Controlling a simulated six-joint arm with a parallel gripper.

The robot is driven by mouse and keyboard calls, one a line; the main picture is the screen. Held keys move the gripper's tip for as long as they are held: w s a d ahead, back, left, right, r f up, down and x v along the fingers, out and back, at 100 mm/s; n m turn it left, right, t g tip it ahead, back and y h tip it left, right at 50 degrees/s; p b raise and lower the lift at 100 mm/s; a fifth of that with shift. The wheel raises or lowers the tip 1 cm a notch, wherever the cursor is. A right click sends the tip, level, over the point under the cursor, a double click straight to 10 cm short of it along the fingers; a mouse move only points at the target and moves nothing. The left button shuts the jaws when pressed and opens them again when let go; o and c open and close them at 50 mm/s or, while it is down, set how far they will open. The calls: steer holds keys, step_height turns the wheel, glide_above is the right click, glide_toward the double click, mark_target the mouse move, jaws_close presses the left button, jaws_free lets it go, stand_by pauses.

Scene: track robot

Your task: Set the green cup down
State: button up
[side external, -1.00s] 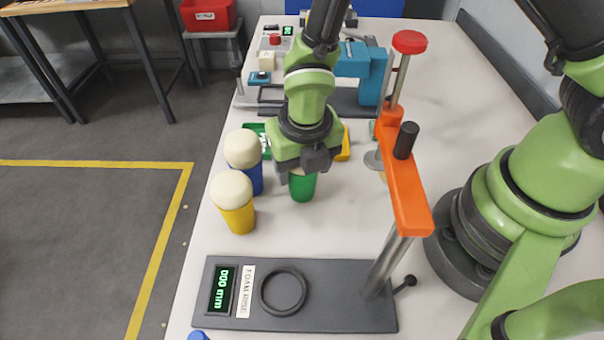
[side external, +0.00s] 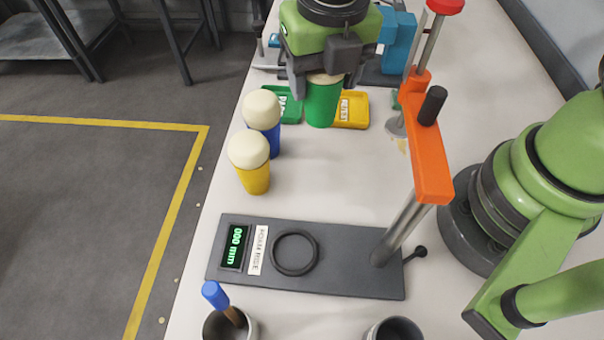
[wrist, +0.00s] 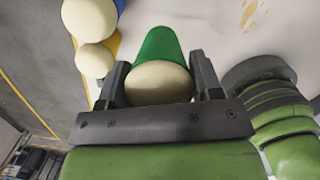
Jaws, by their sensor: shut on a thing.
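The green cup (side external: 322,106) is upright with cream foam showing at its top. My gripper (side external: 325,84) is shut around its upper part and appears to hold it above the table. In the wrist view the green cup (wrist: 162,48) and its cream foam top (wrist: 158,84) sit between the two dark fingers of my gripper (wrist: 160,72). In the side view the cup partly covers the green tray and the yellow tray behind it. Whether its base is fully clear of the table is hard to judge.
A blue cup (side external: 270,142) and a yellow cup (side external: 254,180), both with domed foam, stand left. A green tray (side external: 288,103) and a yellow tray (side external: 352,112) lie behind. The orange-armed stand (side external: 430,160) rises right. The grey FOAM RISE base (side external: 345,268) has an empty ring (side external: 294,253).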

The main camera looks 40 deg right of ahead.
steer(key=s+a+r+n+y, duration=0.1)
steer(key=s+a+n, duration=0.85)
steer(key=a, duration=0.35)
steer(key=shift+s+a+f, duration=0.1)
steer(key=shift+s+f, duration=0.05)
steer(key=shift+f, duration=1.5)
steer(key=shift+s+a+f, duration=0.1)
steer(key=shift+s+f, duration=0.1)
steer(key=shift+f, duration=1.4)
steer(key=shift+s+f, duration=0.15)
steer(key=shift+f, duration=1.5)
steer(key=shift+f, duration=0.1)
steer(key=o, duration=1)
steer(key=shift+c, duration=0.2)
step_height(320, 180, up, 12)
steer(key=s, duration=0.1)
steer(key=shift+s+d, duration=0.15)
steer(key=shift+d, duration=0.2)
